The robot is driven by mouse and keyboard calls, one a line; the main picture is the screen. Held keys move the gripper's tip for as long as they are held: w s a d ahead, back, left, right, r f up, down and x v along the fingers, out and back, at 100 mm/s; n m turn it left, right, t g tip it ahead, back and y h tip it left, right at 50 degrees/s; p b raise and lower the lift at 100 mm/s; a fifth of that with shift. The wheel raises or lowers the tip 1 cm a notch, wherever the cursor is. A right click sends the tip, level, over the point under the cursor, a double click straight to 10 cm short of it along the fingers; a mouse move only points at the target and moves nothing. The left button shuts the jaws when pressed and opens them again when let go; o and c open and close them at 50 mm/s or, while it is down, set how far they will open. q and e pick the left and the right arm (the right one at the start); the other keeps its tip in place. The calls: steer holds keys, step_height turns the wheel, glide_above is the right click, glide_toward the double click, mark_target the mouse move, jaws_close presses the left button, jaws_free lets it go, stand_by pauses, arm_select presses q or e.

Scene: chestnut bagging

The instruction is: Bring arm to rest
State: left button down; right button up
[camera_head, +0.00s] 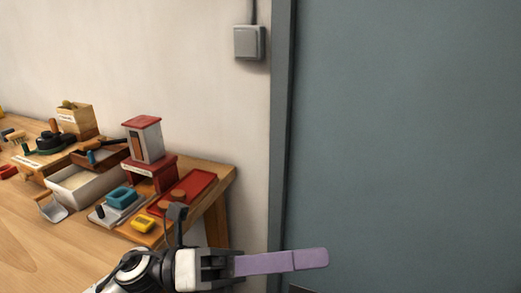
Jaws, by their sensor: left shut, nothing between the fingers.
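My left gripper (318,258) is low in the head view, in front of the wall and the blue-grey door. Its arm comes in from the bottom left. Its purple fingers point right and lie together, shut and empty. It is to the right of the table's things, and no object touches its fingers in this view. My right gripper is not in view.
A wooden table (40,245) at left holds a red-topped dispenser (145,140), a red tray (207,184), a white bin (60,186), a metal scoop (54,212), a yellow device (143,224) and a paper-bag-like box (75,118). A blue-grey door (410,130) fills the right.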

arm_select(q)
steer(key=w+a+f+n+t+y, duration=0.2)
steer(key=w+a+f+n+t, duration=0.15)
steer(key=n+t, duration=0.6)
steer(key=w+a+f+n+t+y, duration=0.25)
steer(key=w+n+t, duration=0.35)
steer(key=n, duration=0.6)
steer(key=a+f+n+t+y, duration=0.3)
steer(key=a+f+n+y, duration=0.2)
steer(key=f+n+y, duration=0.5)
steer(key=s+a+f+n+g+y, duration=0.1)
steer(key=s+a+f+n+g, duration=0.1)
steer(key=s+f, duration=0.3)
steer(key=s+a+f+n+g+y, duration=0.1)
steer(key=s+a+f+n+g, duration=0.2)
steer(key=f, duration=1)
steer(key=s+a+f+n+g+y, duration=0.1)
steer(key=s+a+f+n+g, duration=0.2)
steer(key=s+f, duration=0.6)
steer(key=a+n, duration=0.2)
steer(key=n, duration=0.1)
steer(key=shift+s+y, duration=0.2)
steer(key=shift+y, duration=0.15)
